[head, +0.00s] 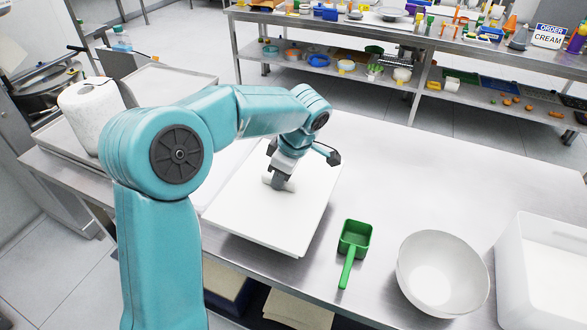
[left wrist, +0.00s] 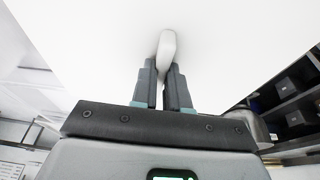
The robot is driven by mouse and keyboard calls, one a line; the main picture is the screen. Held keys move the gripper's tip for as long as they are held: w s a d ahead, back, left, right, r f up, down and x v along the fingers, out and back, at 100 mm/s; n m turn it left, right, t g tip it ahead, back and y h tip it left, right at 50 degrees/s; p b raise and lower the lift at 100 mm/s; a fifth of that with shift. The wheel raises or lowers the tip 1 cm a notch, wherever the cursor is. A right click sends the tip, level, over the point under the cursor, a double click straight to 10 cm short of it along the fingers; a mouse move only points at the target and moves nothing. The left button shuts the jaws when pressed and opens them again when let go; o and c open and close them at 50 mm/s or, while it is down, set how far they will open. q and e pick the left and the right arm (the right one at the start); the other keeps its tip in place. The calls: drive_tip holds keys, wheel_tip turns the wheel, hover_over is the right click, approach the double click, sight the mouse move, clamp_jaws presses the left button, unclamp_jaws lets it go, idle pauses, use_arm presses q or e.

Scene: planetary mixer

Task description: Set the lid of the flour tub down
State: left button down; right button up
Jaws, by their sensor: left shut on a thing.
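The flour tub's lid (head: 262,215) is a flat white rectangular panel with a small raised handle. It lies level over the steel table, left of the green scoop; I cannot tell whether it touches the table. My left gripper (head: 279,182) is shut on the lid's handle from above. In the left wrist view the fingers (left wrist: 165,78) close around the pale handle (left wrist: 168,45), and the white lid (left wrist: 90,45) fills much of the picture. The white flour tub (head: 508,275) stands open at the right edge with white flour inside. My right gripper is not in view.
A green scoop (head: 354,240) and a white bowl (head: 442,272) stand between the lid and the tub. A paper roll (head: 90,112) and trays (head: 165,88) are at the left. The table (head: 450,180) is clear behind the bowl. A crowded shelf bench (head: 400,45) stands farther back.

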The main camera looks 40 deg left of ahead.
sight(281, 196)
use_arm(q)
drive_tip(key=shift+a+f, duration=0.1)
drive_tip(key=shift+f, duration=0.2)
drive_tip(key=shift+a+f+b, duration=0.15)
drive_tip(key=shift+f+b, duration=1.7)
drive_tip(key=shift+f, duration=1.25)
drive_tip(key=shift+f+b, duration=0.55)
drive_tip(key=shift+b, duration=0.1)
drive_tip(key=c, duration=1.1)
unclamp_jaws()
drive_tip(key=shift+o, duration=0.2)
drive_tip(key=shift+r, duration=0.1)
drive_tip(key=p+v, duration=0.1)
drive_tip(key=v, duration=1.5)
